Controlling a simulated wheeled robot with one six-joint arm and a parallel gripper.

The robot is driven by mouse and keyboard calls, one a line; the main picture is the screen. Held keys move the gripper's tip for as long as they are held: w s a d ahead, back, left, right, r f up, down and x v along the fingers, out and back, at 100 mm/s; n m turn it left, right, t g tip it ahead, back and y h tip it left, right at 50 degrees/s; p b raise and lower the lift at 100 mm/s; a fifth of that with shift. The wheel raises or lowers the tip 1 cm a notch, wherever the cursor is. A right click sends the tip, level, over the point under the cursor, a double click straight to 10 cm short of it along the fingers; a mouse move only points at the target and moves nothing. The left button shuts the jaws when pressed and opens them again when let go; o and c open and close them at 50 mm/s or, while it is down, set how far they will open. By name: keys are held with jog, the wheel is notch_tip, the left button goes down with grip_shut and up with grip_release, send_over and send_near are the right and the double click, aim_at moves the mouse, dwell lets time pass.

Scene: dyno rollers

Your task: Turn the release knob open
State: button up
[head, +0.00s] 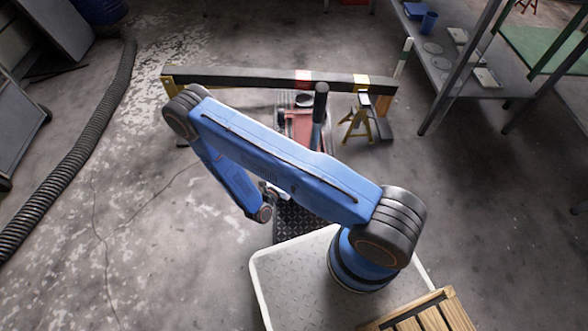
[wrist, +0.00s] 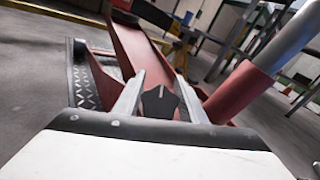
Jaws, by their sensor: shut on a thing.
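The release knob (wrist: 160,102) is a small dark, angular piece. In the wrist view it sits between the two pale fingers of my gripper (wrist: 162,88), which is shut on it. The knob is close to a red jack body, which also shows in the head view (head: 299,126) beyond my blue arm. A dark-topped jack handle (head: 320,102) stands up there; its lower part fills the right of the wrist view (wrist: 268,50). In the head view my arm hides the knob and most of the gripper. I cannot tell how far the knob is turned.
A long dark beam (head: 235,77) with red, white and yellow bands crosses behind the jack. A yellow stand (head: 357,122) is at its right. A metal shelf (head: 452,75) is at the back right. A ribbed hose (head: 75,150) lies left. The left floor is mostly clear.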

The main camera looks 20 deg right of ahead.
jog(key=o, duration=1.1)
jog(key=shift+c, duration=0.2)
